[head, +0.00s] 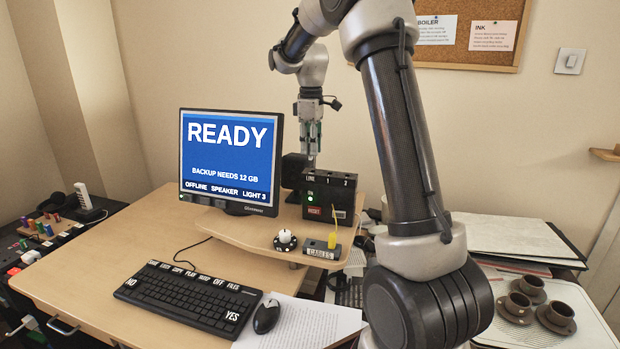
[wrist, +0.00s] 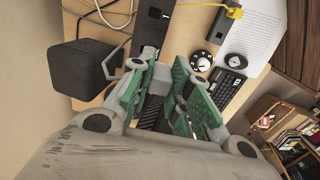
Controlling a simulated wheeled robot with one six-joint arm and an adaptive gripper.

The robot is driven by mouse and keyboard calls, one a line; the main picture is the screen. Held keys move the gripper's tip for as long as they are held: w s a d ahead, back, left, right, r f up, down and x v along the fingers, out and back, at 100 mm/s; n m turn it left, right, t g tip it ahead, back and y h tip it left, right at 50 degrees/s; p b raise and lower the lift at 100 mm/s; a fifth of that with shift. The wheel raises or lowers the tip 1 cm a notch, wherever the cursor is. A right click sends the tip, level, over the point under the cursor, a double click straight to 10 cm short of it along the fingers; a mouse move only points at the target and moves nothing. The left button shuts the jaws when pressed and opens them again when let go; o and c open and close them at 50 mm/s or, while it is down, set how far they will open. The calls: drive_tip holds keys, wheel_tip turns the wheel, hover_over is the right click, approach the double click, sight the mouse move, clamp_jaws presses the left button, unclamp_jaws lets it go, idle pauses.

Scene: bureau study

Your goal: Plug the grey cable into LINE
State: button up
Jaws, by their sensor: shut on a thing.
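My gripper (head: 311,148) is at the back of the desk, pointing down just behind and above the black box (head: 329,185), whose top edge carries a LINE label. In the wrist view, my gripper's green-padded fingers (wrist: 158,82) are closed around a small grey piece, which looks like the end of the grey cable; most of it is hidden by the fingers. The box also shows in the wrist view (wrist: 151,27), ahead of the fingers. A thin cable runs past the left finger there. Whether the held end touches the box cannot be told.
A monitor (head: 230,160) stands left of the box. A dark speaker (wrist: 92,72) is close to my gripper's left. A round knob (head: 285,240) and a small device with a yellow plug (head: 332,240) sit on the shelf in front. A keyboard (head: 188,297) and mouse (head: 267,316) lie nearer.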

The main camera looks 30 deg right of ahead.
drive_tip(key=shift+w+d+f, duration=0.3)
drive_tip(key=shift+f, duration=0.3)
drive_tip(key=shift+w+d+f, duration=0.25)
drive_tip(key=shift+f, duration=0.4)
drive_tip(key=shift+w+d+f, duration=0.3)
drive_tip(key=shift+f, duration=0.3)
drive_tip(key=shift+f, duration=1.25)
idle(1.0)
drive_tip(key=o, duration=0.8)
